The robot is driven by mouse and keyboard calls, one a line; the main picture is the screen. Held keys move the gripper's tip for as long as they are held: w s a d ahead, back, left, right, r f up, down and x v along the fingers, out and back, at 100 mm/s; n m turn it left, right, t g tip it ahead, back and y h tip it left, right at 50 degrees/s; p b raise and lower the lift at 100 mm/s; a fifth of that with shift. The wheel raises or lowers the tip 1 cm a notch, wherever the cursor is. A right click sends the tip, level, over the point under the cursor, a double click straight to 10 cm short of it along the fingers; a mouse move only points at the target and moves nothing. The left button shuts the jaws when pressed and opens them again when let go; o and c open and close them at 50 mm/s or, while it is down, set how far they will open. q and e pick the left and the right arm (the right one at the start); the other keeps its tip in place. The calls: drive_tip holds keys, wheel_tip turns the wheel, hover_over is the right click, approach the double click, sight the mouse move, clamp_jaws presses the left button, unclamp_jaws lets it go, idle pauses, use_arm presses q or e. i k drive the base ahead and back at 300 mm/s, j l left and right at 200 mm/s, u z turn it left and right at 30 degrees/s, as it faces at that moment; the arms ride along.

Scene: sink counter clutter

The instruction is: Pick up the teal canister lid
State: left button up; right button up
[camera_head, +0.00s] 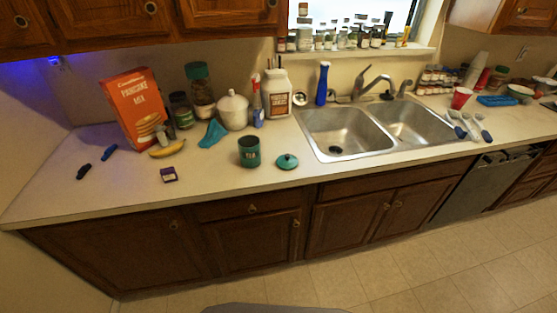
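The teal canister lid (287,161) lies flat on the counter, with a small dark knob on top. It sits just right of the teal canister (249,152), apart from it, near the counter's front edge and left of the sink. The canister stands upright, with lettering on its side and a dark open top. Neither of my grippers shows in the head view.
The double sink (345,135) is right of the lid. A white lidded jar (233,110), a teal cloth (212,133), a banana (167,149) and a pancake mix box (137,108) stand or lie to the left. The counter (225,181) is clear in front of the canister.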

sight(287, 162)
drive_tip(key=i+l+u, duration=0.45)
drive_tip(key=l, duration=0.2)
drive_tip(key=l+u, duration=0.2)
drive_tip(key=l, duration=0.15)
drive_tip(key=i+l+u, duration=0.1)
drive_tip(key=l+u, duration=0.15)
drive_tip(key=l, duration=0.15)
drive_tip(key=i+l+u, duration=0.2)
drive_tip(key=l, duration=0.25)
drive_tip(key=k+j, duration=0.05)
drive_tip(key=k, duration=0.05)
